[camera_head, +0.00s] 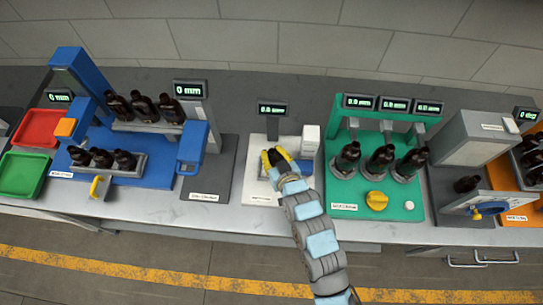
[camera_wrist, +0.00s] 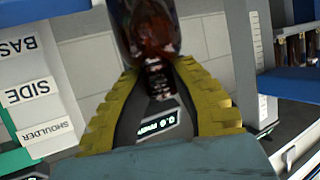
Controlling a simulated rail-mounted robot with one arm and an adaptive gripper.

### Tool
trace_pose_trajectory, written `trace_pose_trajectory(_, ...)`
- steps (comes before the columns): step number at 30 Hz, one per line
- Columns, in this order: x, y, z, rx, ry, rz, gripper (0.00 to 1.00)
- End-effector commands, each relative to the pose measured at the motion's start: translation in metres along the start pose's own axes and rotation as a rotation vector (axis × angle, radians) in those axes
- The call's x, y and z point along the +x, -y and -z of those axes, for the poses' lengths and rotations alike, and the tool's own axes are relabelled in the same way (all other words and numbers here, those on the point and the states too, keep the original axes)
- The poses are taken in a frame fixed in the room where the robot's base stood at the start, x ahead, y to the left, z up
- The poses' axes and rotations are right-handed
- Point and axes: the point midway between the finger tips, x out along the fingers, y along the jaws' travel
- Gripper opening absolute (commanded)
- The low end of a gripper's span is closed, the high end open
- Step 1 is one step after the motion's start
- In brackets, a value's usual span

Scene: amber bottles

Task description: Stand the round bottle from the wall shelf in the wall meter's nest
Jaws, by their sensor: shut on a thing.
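My gripper (camera_head: 276,160) is shut on a dark amber bottle (camera_head: 283,154) over the white station (camera_head: 257,186). In the wrist view the yellow fingers (camera_wrist: 160,95) close on the bottle's neck, and its glossy brown body (camera_wrist: 150,28) extends to the top edge. A small display (camera_head: 272,109) stands behind the bottle; it also shows between the fingers in the wrist view (camera_wrist: 158,125). A white block (camera_head: 309,142) beside it carries BASE, SIDE and SHOULDER labels in the wrist view (camera_wrist: 28,94). The nest and the bottle's underside are hidden, so contact cannot be told.
Left, a blue station (camera_head: 135,178) has two rows of bottles. A grey stand (camera_head: 209,180) is nearer. Right, a green station (camera_head: 345,210) holds three bottles and a yellow knob (camera_head: 376,200). Farther right is a grey box (camera_head: 470,140). Red (camera_head: 38,126) and green (camera_head: 22,174) trays lie far left.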

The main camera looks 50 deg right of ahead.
Motion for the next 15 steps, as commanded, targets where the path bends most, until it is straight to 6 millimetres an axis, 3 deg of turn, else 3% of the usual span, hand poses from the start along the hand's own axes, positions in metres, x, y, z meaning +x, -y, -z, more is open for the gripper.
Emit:
trace_pose_trajectory(6, 0.01, 0.001, -0.005, -0.001, -0.001, 0.001, 0.0)
trace_pose_trajectory(15, 0.02, 0.0, -0.033, 0.0, 0.003, 0.0, 0.0)
